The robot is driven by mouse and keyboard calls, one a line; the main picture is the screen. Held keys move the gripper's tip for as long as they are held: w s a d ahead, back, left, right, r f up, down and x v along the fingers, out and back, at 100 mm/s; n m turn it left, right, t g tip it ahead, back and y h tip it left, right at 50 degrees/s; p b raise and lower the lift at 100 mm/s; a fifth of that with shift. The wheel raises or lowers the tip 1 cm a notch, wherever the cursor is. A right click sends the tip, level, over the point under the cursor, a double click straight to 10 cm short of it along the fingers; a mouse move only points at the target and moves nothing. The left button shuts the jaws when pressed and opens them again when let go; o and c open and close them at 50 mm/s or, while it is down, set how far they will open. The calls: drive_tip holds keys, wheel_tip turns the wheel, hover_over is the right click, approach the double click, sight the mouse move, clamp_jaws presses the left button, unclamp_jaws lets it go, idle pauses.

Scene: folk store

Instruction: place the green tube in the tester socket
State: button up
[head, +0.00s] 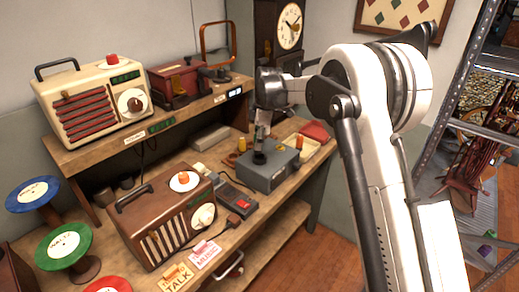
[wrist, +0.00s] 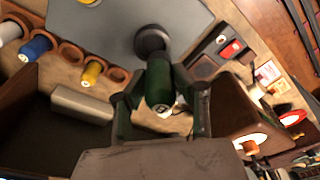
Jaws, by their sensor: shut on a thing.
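The green tube (wrist: 159,84) is held between the two fingers of my gripper (wrist: 160,95) in the wrist view, with a pale mark on its near end. Its far end overlaps the dark round tester socket (wrist: 151,40) on the grey tester box (wrist: 115,22). I cannot tell whether the tube touches or enters the socket. In the head view my gripper (head: 262,136) points down just over the socket (head: 259,157) on the tester (head: 270,176). The tube cannot be made out clearly there.
A rack of wooden rings with a yellow tube (wrist: 92,72), a blue tube (wrist: 36,48) and a white one lies beside the tester. A handheld meter (head: 237,198) and a brown radio (head: 160,222) stand left of it. A shelf edge (head: 150,138) runs behind.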

drive_tip(key=shift+w+d+f, duration=0.25)
drive_tip(key=shift+w+f, duration=0.2)
drive_tip(key=shift+w, duration=0.05)
drive_tip(key=shift+f+p, duration=0.45)
drive_tip(key=shift+f, duration=1.4)
drive_tip(key=shift+f, duration=0.2)
drive_tip(key=o, duration=0.9)
drive_tip(key=shift+c, duration=0.2)
drive_tip(key=shift+r, duration=0.1)
wheel_tip(320, 180, up, 12)
drive_tip(key=d+b, duration=0.1)
drive_tip(key=shift+d, duration=0.4)
drive_tip(key=shift+r, duration=0.1)
